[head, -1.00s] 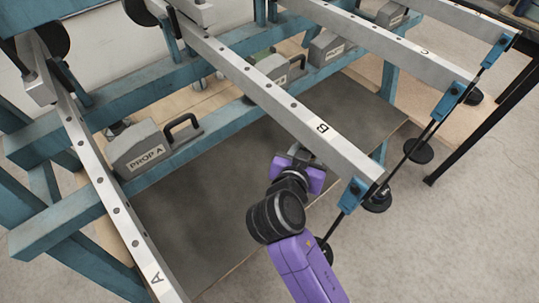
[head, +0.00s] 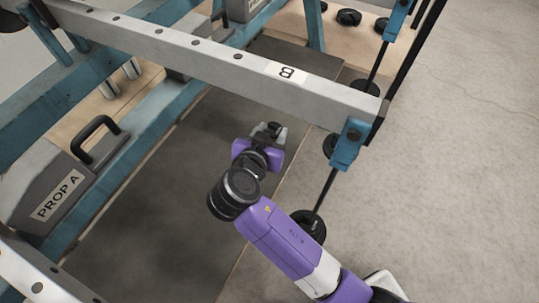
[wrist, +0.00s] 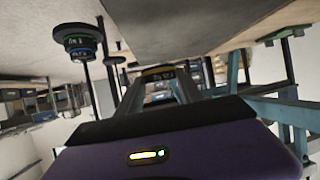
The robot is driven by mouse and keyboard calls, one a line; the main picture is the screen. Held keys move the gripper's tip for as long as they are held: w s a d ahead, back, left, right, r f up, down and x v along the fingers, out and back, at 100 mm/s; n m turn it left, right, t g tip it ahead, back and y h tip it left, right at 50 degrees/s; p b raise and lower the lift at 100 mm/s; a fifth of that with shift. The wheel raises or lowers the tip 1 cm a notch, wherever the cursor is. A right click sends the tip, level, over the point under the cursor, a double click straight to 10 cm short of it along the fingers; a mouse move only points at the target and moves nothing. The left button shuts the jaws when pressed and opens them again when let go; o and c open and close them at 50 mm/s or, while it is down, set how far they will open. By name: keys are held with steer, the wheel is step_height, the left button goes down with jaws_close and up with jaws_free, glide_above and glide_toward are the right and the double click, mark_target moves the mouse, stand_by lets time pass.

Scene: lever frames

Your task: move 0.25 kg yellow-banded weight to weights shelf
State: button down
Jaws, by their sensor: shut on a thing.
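My gripper (head: 268,137) is below and in front of the lettered end of lever B (head: 225,54), above the dark floor mat. In the wrist view its two fingers (wrist: 163,88) are shut on a dark disc, the yellow-banded weight (wrist: 157,72), whose band shows as a thin yellowish line. In the head view the weight is only a small dark shape between the fingers, mostly hidden. I cannot tell for certain which surface is the weights shelf.
A hanger with dark discs (head: 306,229) hangs from lever B's blue end clamp (head: 349,145). The wrist view shows a hanger with green- and blue-banded discs (wrist: 80,41). A grey PROP A block (head: 62,190) stands left. Several black discs (head: 348,17) lie at the back. The right floor is clear.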

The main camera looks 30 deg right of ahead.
step_height(320, 180, down, 10)
steer(key=b, duration=0.2)
steer(key=shift+f+b, duration=0.15)
steer(key=shift+b, duration=0.15)
steer(key=shift+f, duration=0.1)
steer(key=c, duration=0.7)
jaws_free()
steer(key=shift+c, duration=0.2)
steer(key=shift+r, duration=0.2)
steer(key=p+v, duration=0.2)
steer(key=v, duration=1)
steer(key=shift+s+f, duration=0.1)
steer(key=shift+f, duration=0.05)
